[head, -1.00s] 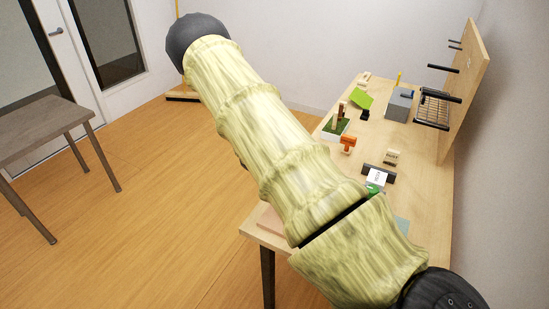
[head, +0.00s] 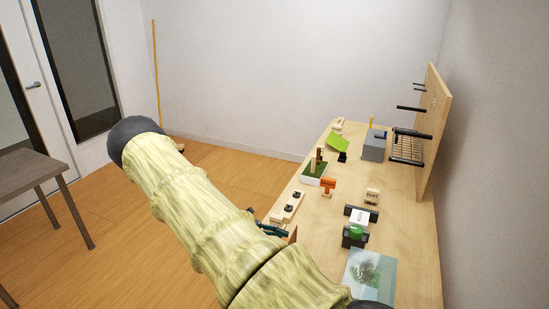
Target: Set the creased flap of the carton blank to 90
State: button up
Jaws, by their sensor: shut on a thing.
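My gripper (head: 273,229) shows small and dark at the left edge of the worktable, partly hidden behind my arm. A brown upright piece (head: 293,235), which looks like the flap of the carton blank, stands right at its fingertips. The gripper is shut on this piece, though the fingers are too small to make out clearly. The piece appears steeply raised; its exact angle cannot be read. The rest of the carton blank and its crease are hidden behind my arm.
The worktable (head: 400,215) holds a block with black knobs (head: 293,206), an orange sign (head: 328,184), a planter (head: 312,180), a black holder (head: 353,238) and a glossy sheet (head: 372,272). A grey box (head: 375,147) and upright board (head: 437,125) stand farther back.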

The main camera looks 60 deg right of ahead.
jog(key=shift+f, duration=0.2)
jog(key=o, duration=1.5)
jog(key=shift+w+f, duration=0.1)
jog(key=shift+c, duration=0.2)
jog(key=w+a+r, duration=0.1)
jog(key=w, duration=1)
jog(key=shift+w+r, duration=0.25)
jog(key=shift+w, duration=0.15)
